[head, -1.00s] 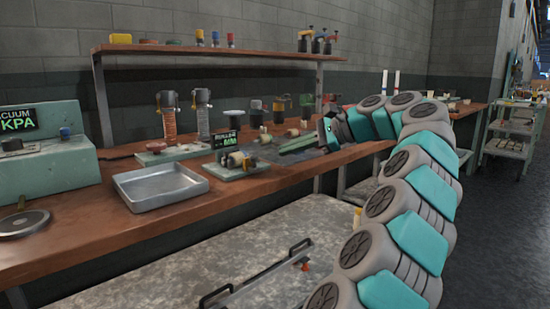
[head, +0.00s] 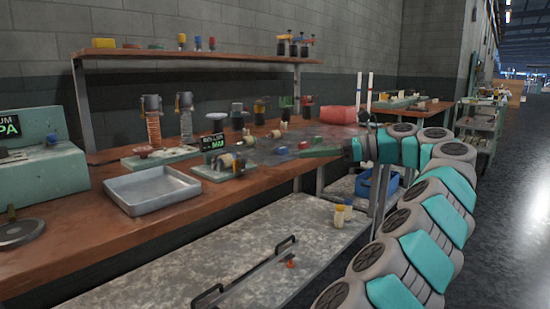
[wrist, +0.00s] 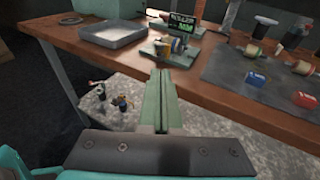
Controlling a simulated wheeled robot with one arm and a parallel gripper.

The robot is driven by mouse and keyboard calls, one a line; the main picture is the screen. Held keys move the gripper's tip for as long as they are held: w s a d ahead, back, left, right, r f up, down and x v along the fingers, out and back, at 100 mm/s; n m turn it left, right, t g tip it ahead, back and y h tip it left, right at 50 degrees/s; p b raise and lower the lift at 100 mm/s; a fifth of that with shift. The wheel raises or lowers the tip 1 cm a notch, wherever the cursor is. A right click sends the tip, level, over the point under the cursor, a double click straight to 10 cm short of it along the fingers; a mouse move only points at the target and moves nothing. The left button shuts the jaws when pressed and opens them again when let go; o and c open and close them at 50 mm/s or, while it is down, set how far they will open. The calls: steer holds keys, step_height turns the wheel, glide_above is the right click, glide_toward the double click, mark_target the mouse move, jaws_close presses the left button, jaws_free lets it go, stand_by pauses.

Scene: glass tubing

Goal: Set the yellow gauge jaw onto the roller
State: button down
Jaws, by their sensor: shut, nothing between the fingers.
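The roller gauge (head: 222,170) stands on the wooden bench, a small grey-green base with a dark display reading in green. A yellow part, which looks like the gauge jaw (wrist: 173,43), sits among pale and dark pieces on the gauge. It is small in the head view (head: 227,160). I cannot tell the jaw's exact contact with the roller. My gripper (head: 305,152) is shut and empty, its green fingers to the right of the gauge. In the wrist view the closed fingers (wrist: 160,75) point toward the gauge and are apart from it.
A metal tray (head: 152,188) lies left of the gauge. A dark mat (wrist: 255,88) holds spools and red and blue blocks. A lower grey surface with handles (head: 240,250) lies in front of the bench.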

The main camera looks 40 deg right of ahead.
steer(key=shift+r+b+x, duration=0.2)
steer(key=shift+b+x, duration=0.65)
steer(key=shift+x, duration=0.35)
steer(key=b, duration=0.2)
glide_toward(242, 165)
steer(key=x, duration=0.2)
steer(key=r+x, duration=0.1)
steer(key=x, duration=0.2)
steer(key=shift+w+d, duration=0.1)
steer(key=shift+w, duration=0.2)
steer(key=shift+w+r, duration=0.1)
